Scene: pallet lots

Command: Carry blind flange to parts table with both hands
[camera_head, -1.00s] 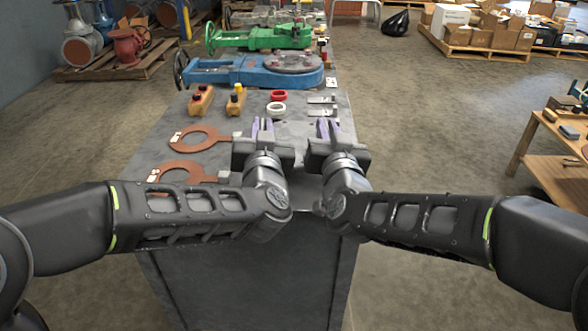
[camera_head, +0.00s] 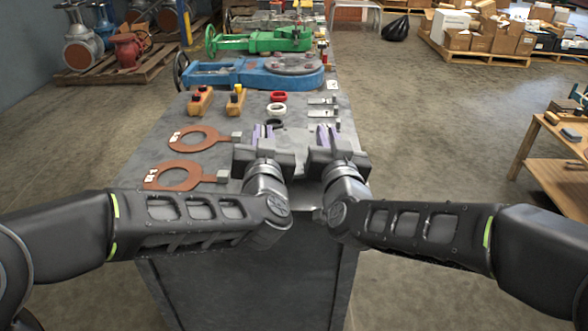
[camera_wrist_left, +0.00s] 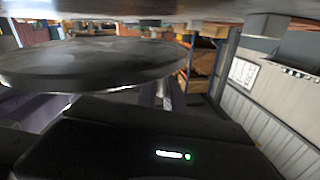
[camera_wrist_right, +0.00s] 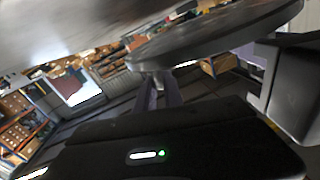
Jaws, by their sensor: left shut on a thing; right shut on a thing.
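The blind flange is a grey metal disc. It fills the upper left of the left wrist view (camera_wrist_left: 95,65) and the upper right of the right wrist view (camera_wrist_right: 215,35). In the head view it is hard to tell from the grey worktop. My left gripper (camera_head: 263,131) and right gripper (camera_head: 324,133) are side by side, both shut on the flange, over the near end of a grey table (camera_head: 150,155). A wooden table (camera_head: 550,165) stands at the right edge. I cannot tell which is the parts table.
The grey table holds two brown ring gaskets (camera_head: 180,175), orange-yellow blocks (camera_head: 235,101), red, white and black rings, and blue (camera_head: 225,74) and green (camera_head: 265,40) valves behind. Pallets with boxes stand at the back right. The floor between the tables is clear.

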